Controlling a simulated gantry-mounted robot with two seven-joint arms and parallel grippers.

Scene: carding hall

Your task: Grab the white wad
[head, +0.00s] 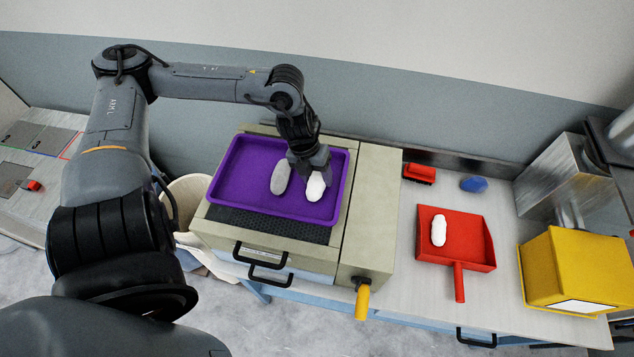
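A white wad (316,187) lies in the purple tray (222,190), right of a grey wad (281,177). My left gripper (312,172) reaches down from above to the upper end of this white wad, with its fingers around or just over it. The gripper's own body hides the fingertips and that end of the wad, so I cannot tell whether it is shut on it. A second white wad (438,230) lies on the red dustpan (468,240), away from the gripper. My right gripper cannot be made out.
The tray sits on a beige machine (372,215) with a yellow-handled crank (362,300). Bare bench surrounds the dustpan.

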